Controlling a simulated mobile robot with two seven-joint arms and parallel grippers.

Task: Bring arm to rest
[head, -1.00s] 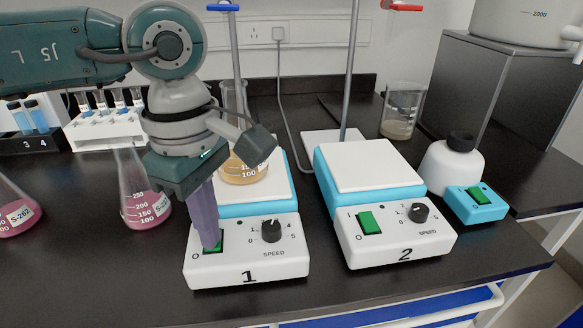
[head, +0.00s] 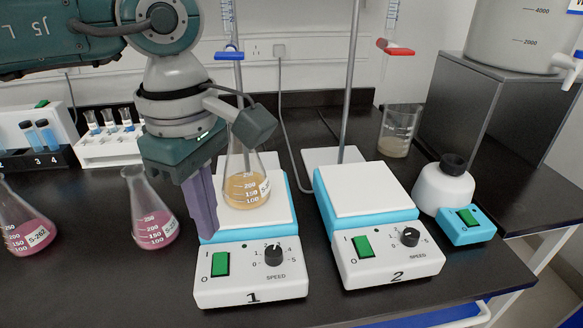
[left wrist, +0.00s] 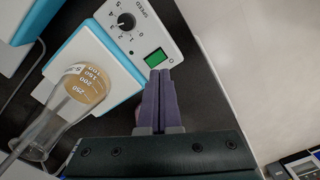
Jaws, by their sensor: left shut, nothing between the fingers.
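My left gripper (head: 202,208) is in the head view, pointing down at the left side of stirrer 1 (head: 250,288), above and behind its green switch (head: 221,264). Its purple fingers are shut together with nothing between them. In the left wrist view the closed fingers (left wrist: 156,80) point toward the green switch (left wrist: 155,58), with the flask of amber liquid (left wrist: 75,90) to their left. That flask (head: 245,185) stands on the white plate of stirrer 1. My right gripper is not in view.
Stirrer 2 (head: 388,262) stands to the right. Flasks of pink liquid (head: 150,222) (head: 22,228) stand at left. A beaker (head: 397,135), a white bottle (head: 443,188) and a dark box (head: 478,125) are at right. A vial rack (head: 108,148) is behind the arm. Stand rods rise behind the stirrers.

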